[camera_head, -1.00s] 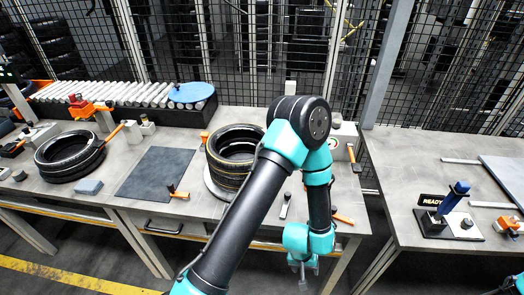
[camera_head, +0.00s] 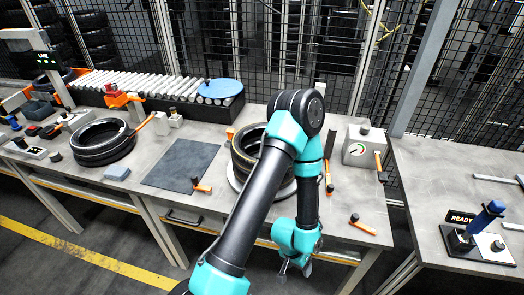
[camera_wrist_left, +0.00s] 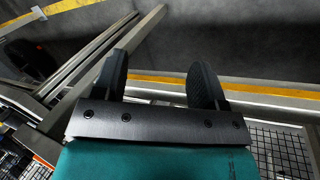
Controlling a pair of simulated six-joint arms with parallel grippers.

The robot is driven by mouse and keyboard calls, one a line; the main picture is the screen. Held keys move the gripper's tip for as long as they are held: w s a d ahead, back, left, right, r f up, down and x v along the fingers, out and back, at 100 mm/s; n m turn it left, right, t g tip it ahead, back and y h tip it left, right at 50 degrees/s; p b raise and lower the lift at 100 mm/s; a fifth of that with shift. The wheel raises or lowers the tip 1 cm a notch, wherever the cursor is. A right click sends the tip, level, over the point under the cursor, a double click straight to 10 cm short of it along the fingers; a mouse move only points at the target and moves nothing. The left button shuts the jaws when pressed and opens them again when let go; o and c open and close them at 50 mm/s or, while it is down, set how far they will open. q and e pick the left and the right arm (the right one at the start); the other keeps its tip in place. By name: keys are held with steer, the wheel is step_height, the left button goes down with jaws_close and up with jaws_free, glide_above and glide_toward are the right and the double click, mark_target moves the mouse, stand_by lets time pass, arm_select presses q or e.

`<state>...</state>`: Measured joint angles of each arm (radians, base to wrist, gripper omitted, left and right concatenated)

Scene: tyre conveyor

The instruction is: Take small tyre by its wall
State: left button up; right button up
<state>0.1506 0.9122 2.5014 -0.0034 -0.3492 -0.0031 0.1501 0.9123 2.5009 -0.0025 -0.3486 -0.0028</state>
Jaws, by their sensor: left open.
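I cannot tell for sure which is the small tyre. My left gripper (camera_head: 294,269) hangs below and right of the middle tyres, at the bench's front edge, pointing down. Its two dark fingers, also in the left wrist view (camera_wrist_left: 160,78), are apart with nothing between them. My right gripper is out of view.
A roller conveyor (camera_head: 150,86) with a blue disc (camera_head: 219,88) runs behind. A dark mat (camera_head: 181,166) lies between the tyres. A gauge box (camera_head: 362,147) and orange-handled tools stand at right. A second bench (camera_head: 440,185) holds a blue-handled device (camera_head: 484,220).

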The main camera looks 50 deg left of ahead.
arm_select(q)
steer(key=shift+o, duration=0.7)
step_height(320, 180, up, 12)
steer(key=m+g, duration=0.2)
steer(key=g, duration=0.6)
steer(key=w+a+r+m+t+y, duration=0.1)
steer(key=w+a+r+m+t, duration=0.1)
steer(key=w+a+r, duration=0.35)
steer(key=w+a+r+m+t, duration=0.25)
steer(key=a+r, duration=0.35)
steer(key=r, duration=0.4)
steer(key=a+r+m+t+y, duration=0.1)
steer(key=a+r+t+y, duration=0.1)
steer(key=a+r, duration=0.9)
step_height(320, 180, up, 4)
steer(key=shift+w+a+r+m+t+y, duration=0.25)
steer(key=shift+w+m+t+y, duration=0.1)
steer(key=shift+w+y, duration=0.05)
